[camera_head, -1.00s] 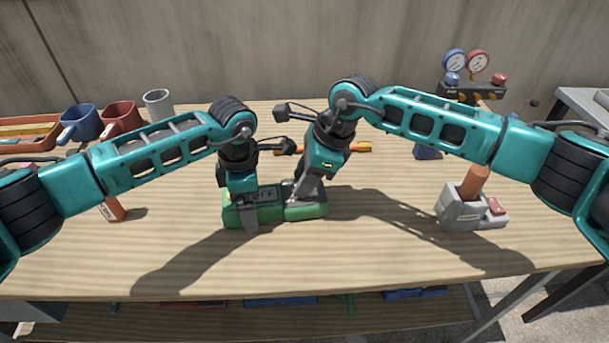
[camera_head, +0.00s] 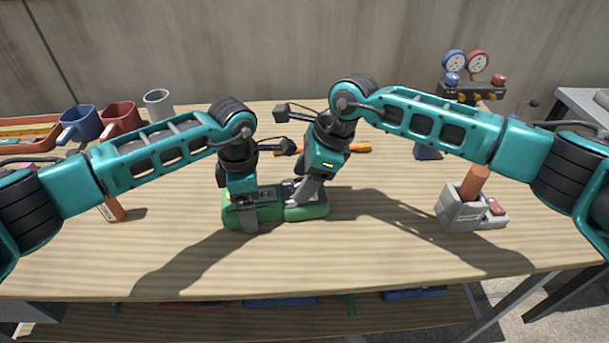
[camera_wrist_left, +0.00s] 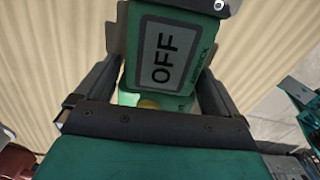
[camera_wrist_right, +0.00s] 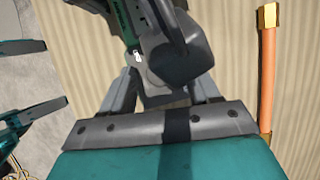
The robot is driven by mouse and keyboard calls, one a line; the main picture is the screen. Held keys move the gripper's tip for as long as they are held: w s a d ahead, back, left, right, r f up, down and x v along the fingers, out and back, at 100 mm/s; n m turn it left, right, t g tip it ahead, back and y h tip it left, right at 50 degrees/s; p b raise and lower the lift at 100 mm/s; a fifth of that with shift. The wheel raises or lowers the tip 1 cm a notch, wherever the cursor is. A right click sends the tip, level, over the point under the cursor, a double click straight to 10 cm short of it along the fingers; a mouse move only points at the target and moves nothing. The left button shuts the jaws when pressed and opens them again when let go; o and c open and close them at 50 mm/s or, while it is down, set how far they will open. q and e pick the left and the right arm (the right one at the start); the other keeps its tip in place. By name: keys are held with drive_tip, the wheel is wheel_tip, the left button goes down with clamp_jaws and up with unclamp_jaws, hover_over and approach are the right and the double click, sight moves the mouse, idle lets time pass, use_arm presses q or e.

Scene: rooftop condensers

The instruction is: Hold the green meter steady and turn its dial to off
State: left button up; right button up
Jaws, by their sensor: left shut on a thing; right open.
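The green meter (camera_head: 268,212) lies flat on the wooden table in front of me. Its display reads OFF in the left wrist view (camera_wrist_left: 165,55). My left gripper (camera_head: 246,217) is shut on the meter's display end, with a finger on each side. My right gripper (camera_head: 304,195) is open, low over the meter's right end. In the right wrist view a dark grey rounded part, seemingly the dial (camera_wrist_right: 180,55), shows just beyond the right fingers. Whether they touch it I cannot tell. In the head view the dial is mostly hidden by my right gripper.
An orange tube (camera_wrist_right: 268,75) lies behind the meter. A grey holder (camera_head: 460,213) with a brown-orange cylinder stands at right. Gauges (camera_head: 478,65) stand at the back right. A blue mug (camera_head: 82,122), a red mug (camera_head: 120,117) and a grey cup (camera_head: 158,103) stand back left. The front table is clear.

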drive_tip(key=v, duration=1.2)
use_arm(q)
drive_tip(key=o, duration=1)
use_arm(e)
drive_tip(key=shift+a, duration=0.1)
use_arm(q)
wheel_tip(320, 180, up, 9)
drive_tip(key=p, duration=0.6)
drive_tip(key=shift+r, duration=0.1)
use_arm(e)
wheel_tip(320, 180, up, 6)
drive_tip(key=shift+f, duration=0.1)
use_arm(q)
drive_tip(key=shift+s, duration=0.1)
